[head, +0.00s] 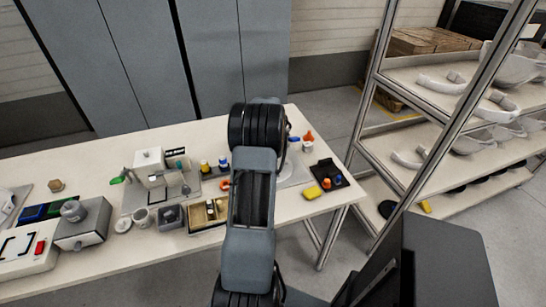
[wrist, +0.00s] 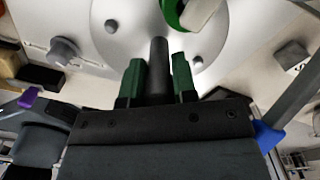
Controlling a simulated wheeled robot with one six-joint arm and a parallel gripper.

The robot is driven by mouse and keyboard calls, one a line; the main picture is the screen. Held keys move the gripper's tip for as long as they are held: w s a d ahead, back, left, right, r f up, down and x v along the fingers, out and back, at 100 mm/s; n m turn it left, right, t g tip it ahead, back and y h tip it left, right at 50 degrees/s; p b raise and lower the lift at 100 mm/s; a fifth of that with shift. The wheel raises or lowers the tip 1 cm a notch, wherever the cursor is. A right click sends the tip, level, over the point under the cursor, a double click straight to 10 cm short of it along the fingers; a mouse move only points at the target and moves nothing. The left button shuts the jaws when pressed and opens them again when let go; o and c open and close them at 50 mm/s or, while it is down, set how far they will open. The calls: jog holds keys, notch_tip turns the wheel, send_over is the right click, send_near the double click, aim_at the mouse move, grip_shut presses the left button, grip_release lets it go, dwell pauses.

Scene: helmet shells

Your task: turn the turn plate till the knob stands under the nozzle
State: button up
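The turn plate (wrist: 125,45) is a round, pale metal disc at the top middle of the wrist view. A dark upright knob (wrist: 158,52) stands on it, with smaller grey pegs (wrist: 111,26) nearby. My gripper (wrist: 159,78) has green-padded fingers, one on each side of the dark knob, with a narrow gap visible on both sides. A green curved part with a pale piece (wrist: 178,14) shows at the top edge; I cannot tell whether it is the nozzle. In the head view my arm hides the gripper and most of the plate's area.
The table (head: 100,255) holds a grey box machine (head: 84,222), a white machine (head: 150,160), a wooden tray (head: 207,214) and a black mat (head: 328,178) with small coloured pieces. A metal rack (head: 440,130) with helmet shells stands at the right. A grey round fixture (wrist: 65,50) is left of the plate.

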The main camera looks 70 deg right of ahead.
jog(key=o, duration=0.4)
jog(key=shift+r, duration=0.1)
notch_tip(320, 180, up, 14)
jog(key=shift+f, duration=0.15)
dwell(0.4)
dwell(0.5)
